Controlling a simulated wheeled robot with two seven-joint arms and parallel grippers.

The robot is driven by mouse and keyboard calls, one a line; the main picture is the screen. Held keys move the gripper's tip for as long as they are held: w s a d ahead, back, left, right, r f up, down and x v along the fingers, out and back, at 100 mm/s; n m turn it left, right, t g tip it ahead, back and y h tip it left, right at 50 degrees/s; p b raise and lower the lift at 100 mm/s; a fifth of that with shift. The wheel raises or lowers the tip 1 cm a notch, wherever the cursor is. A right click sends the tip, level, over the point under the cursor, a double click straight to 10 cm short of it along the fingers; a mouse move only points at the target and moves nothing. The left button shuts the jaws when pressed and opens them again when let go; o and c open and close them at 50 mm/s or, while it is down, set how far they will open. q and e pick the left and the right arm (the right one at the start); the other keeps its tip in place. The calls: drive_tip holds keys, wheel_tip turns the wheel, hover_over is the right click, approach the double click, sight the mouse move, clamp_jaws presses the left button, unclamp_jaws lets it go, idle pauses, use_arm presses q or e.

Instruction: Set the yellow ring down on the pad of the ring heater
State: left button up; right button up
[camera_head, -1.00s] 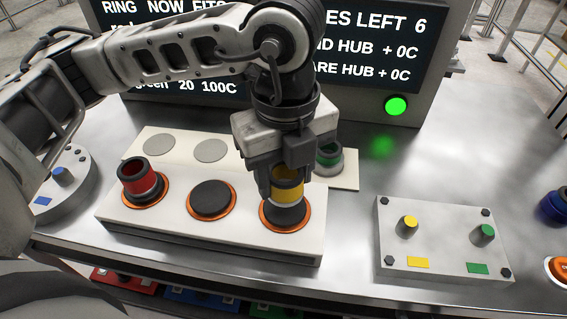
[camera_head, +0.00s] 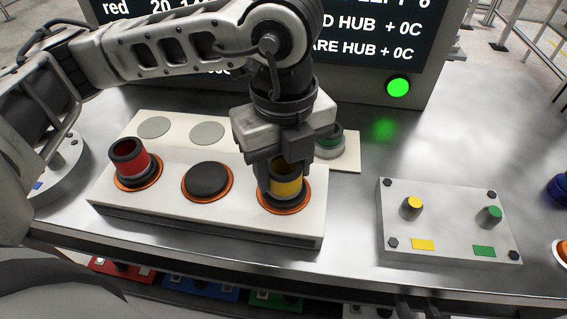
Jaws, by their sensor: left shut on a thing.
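The yellow ring (camera_head: 288,188) has a dark rim and is upright at the right-hand pad (camera_head: 284,206) of the ring heater (camera_head: 210,218). My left gripper (camera_head: 281,182) comes down from above and is shut on the ring. The ring is at or just above the dark pad, which has an orange glowing edge. I cannot tell whether they touch. The middle pad (camera_head: 207,182) is empty. A red ring (camera_head: 128,160) sits tilted-looking on the left pad. A dark tip at the bottom edge may be my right gripper (camera_head: 418,307); its jaws are unclear.
A box with yellow and green knobs (camera_head: 450,222) stands to the right. A screen with a green lamp (camera_head: 398,87) stands behind. Bare metal lies between.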

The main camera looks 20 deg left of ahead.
use_arm(q)
drive_tip(key=shift+f, duration=0.15)
use_arm(e)
drive_tip(key=shift+f, duration=0.15)
idle(0.4)
use_arm(q)
drive_tip(key=o, duration=1.2)
drive_tip(key=shift+r+p, duration=0.35)
drive_tip(key=shift+r, duration=7.65)
wheel_tip(320, 180, up, 8)
drive_tip(key=p, duration=0.6)
use_arm(e)
drive_tip(key=r, duration=0.1)
drive_tip(key=d+r, duration=0.1)
drive_tip(key=r, duration=0.1)
drive_tip(key=shift+s+d+n+h, duration=0.2)
drive_tip(key=shift+n+h, duration=0.1)
drive_tip(key=shift+n, duration=0.1)
